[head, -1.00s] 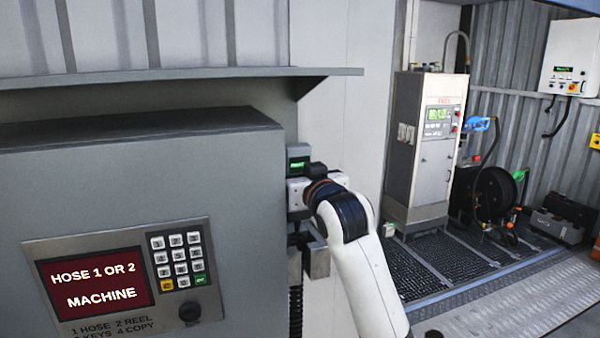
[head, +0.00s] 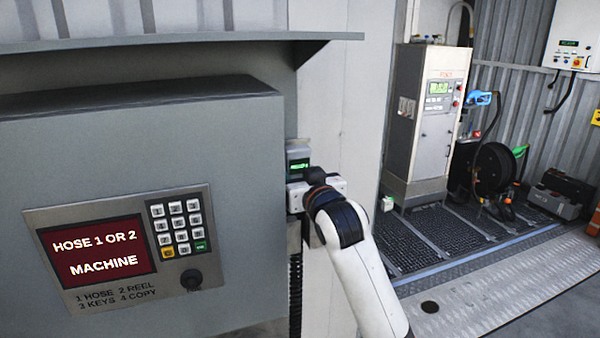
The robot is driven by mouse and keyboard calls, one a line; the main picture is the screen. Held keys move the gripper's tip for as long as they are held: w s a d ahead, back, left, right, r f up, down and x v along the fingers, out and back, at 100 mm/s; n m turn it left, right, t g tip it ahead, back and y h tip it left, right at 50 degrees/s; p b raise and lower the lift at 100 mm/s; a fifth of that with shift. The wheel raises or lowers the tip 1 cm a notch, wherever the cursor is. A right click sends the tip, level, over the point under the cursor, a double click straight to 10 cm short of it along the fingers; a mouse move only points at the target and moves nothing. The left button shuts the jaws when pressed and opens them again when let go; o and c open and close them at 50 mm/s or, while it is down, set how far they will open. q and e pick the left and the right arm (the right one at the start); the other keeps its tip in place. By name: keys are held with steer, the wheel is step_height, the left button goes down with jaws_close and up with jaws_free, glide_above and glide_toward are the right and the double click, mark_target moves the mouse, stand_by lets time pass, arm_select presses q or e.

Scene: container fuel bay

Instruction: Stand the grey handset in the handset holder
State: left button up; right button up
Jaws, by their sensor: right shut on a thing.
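The grey handset (head: 299,158), with a small lit green display, stands upright beside the right edge of the grey cabinet. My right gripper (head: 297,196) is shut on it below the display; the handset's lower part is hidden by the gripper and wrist. The handset holder, a metal bracket (head: 294,236) on the cabinet's side, shows partly just under the gripper. My wrist covers the rest of it, so I cannot tell whether the handset's foot is inside it. My left gripper is not in view.
The grey cabinet (head: 120,130) with its keypad (head: 178,228) and red screen (head: 97,250) fills the left. A ledge (head: 170,42) overhangs above. A black coiled cord (head: 296,290) hangs below the holder. A fuel dispenser (head: 433,125) and hose reel (head: 494,168) stand back right.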

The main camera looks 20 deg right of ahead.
steer(key=shift+s+r, duration=0.1)
stand_by(0.5)
steer(key=shift+f, duration=0.2)
steer(key=shift+f, duration=0.5)
steer(key=shift+f, duration=0.15)
stand_by(0.3)
steer(key=shift+f, duration=0.5)
steer(key=shift+b, duration=0.3)
steer(key=shift+f, duration=0.65)
steer(key=shift+f, duration=0.1)
